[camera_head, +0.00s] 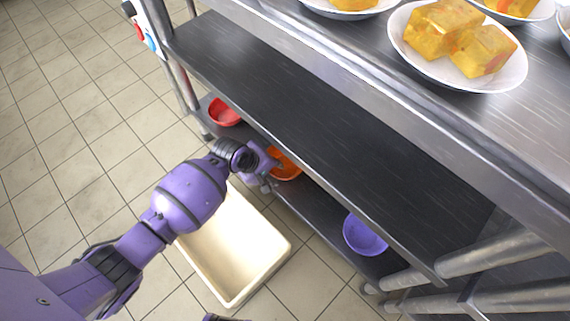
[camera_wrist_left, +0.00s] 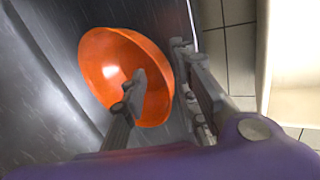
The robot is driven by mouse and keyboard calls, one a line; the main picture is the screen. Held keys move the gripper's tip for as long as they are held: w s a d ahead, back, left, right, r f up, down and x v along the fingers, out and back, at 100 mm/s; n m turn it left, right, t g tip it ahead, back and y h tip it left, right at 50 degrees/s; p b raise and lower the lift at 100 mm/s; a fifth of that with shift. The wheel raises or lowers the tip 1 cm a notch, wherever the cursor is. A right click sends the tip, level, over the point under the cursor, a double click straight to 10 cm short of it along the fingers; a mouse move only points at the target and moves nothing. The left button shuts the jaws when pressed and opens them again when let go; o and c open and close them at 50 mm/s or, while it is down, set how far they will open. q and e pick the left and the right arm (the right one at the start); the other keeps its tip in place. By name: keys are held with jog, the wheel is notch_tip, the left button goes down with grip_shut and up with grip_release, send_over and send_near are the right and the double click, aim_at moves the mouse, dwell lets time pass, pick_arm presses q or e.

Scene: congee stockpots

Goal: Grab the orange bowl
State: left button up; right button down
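The orange bowl (camera_head: 288,168) sits on the lower dark shelf, partly hidden by my left gripper and the shelf above. It shows large in the left wrist view (camera_wrist_left: 105,62), with its inside facing the camera. My left gripper (camera_head: 274,171) is at the bowl's near side. In the left wrist view, the left gripper (camera_wrist_left: 162,72) is open across the bowl's rim: one finger is over the inside, the other is outside. A gap shows between the fingers; I cannot tell whether either touches the bowl. My right gripper is not in view.
A red bowl (camera_head: 224,112) and a purple bowl (camera_head: 365,234) stand on the same lower shelf. A cream bin (camera_head: 222,284) is on the tiled floor below my left arm. The middle shelf (camera_head: 330,140) overhangs the bowls. Plates of yellow food (camera_head: 440,78) are on top.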

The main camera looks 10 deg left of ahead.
pick_arm(q)
grip_shut()
jog(key=shift+r, duration=0.1)
